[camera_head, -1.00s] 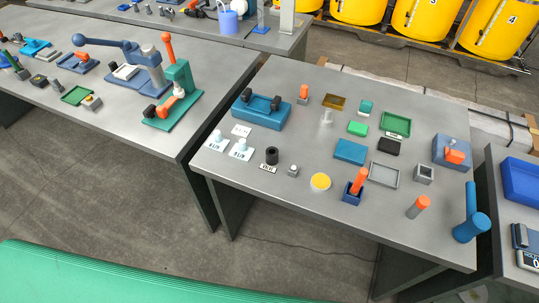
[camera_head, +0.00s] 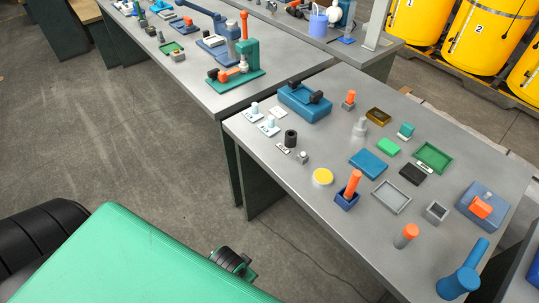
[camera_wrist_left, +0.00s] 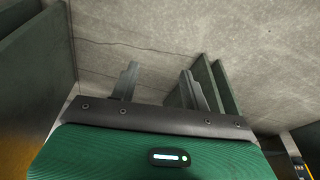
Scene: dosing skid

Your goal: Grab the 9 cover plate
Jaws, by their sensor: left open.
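Two small white plates with pale knobs, the left one (camera_head: 254,112) and the right one (camera_head: 269,127), lie near the left edge of the grey table (camera_head: 330,225) in the head view. Their markings are too small to read, so I cannot tell which, if either, is the 9 cover plate. My left gripper (camera_wrist_left: 158,72) is open and empty in the left wrist view, over bare floor beside dark green table panels. No plate shows between its fingers. My right gripper is not in view.
Near the plates stand a blue block with black knobs (camera_head: 305,101), a black ring (camera_head: 290,138), a yellow disc (camera_head: 322,177) and an orange handle in a blue holder (camera_head: 352,187). A blue cylinder fixture (camera_head: 463,274) stands at the front right. Floor (camera_head: 150,160) is open at the left.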

